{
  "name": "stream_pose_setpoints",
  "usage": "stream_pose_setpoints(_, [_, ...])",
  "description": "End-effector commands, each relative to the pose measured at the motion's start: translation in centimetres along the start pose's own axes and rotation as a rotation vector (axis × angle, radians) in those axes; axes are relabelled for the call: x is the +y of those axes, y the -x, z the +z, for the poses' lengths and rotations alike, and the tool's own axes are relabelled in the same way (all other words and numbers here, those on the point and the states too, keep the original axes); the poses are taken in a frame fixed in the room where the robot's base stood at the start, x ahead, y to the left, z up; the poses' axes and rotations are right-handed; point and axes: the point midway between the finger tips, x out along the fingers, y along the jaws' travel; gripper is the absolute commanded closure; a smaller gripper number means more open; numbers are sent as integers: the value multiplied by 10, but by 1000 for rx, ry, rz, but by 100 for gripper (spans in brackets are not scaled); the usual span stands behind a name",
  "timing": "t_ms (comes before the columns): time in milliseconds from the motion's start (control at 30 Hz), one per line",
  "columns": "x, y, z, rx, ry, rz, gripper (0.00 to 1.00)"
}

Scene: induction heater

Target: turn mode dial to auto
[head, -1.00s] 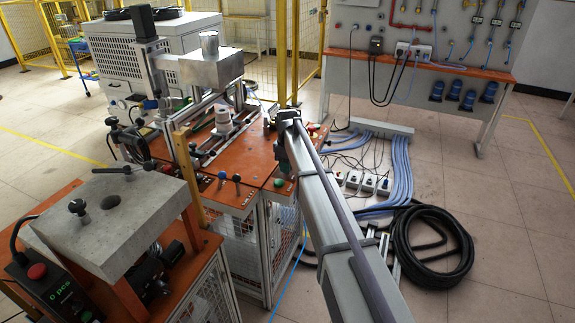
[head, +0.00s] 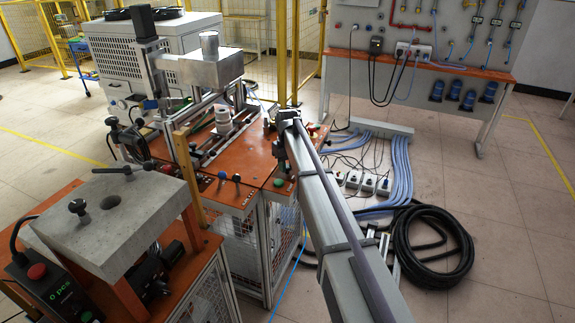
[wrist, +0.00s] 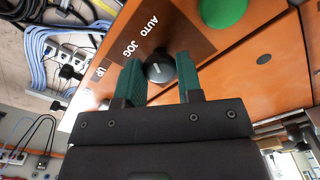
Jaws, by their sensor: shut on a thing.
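The mode dial (wrist: 158,65) is a small black knob with a pale mark on a brown label plate (wrist: 190,38) in the wrist view. The plate carries the words AUTO and JOG, which appear upside down there. My gripper (wrist: 161,76) has its two green-padded fingers on either side of the dial and is shut on it. Which word the dial's mark points to is not clear. In the head view my arm reaches over the right part of the orange table (head: 255,155); the dial cannot be made out there.
A large green button (wrist: 222,10) sits close to the dial on the orange panel. Several levers stand on the table's front edge, including a blue-topped one (head: 222,177). Blue cables (head: 400,165) and a black hose coil (head: 440,245) lie on the floor to the right.

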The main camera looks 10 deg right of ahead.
Motion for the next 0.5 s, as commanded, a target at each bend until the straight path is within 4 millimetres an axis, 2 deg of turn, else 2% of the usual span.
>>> stream_pose_setpoints(400, [0,0,0,-1,-8,0,90])
stream_pose_setpoints(433, [0,0,0,-1,-8,0,64])
stream_pose_setpoints(500, [0,0,0,-1,-7,0,57])
